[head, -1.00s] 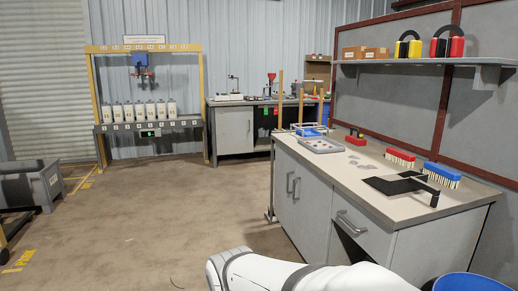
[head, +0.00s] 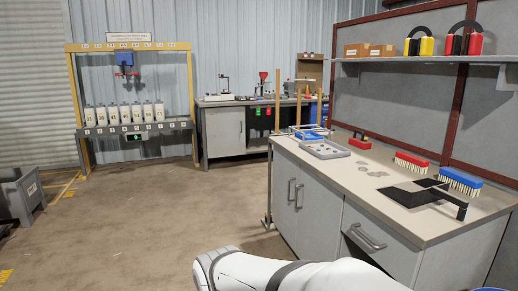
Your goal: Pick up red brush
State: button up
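The red brush (head: 411,162) lies on the right workbench (head: 400,234), with pale bristles facing down. It is near the back of the top, by the grey back panel. A blue brush (head: 460,181) of the same shape lies to its right. Part of my white arm shows at the bottom of the head view, low in front of the bench. My gripper is not in view.
A black flat item with an upright post (head: 461,211) lies in front of the brushes. A grey tray (head: 325,150) and a small red-and-black item (head: 360,141) are farther left. A shelf (head: 430,58) hangs above. The floor (head: 130,220) at left is open.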

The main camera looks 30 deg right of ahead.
aim_at(416, 163)
jog(key=u, duration=0.05)
jog(key=i, duration=2.65)
jog(key=z, duration=3.4)
jog(key=i, duration=1)
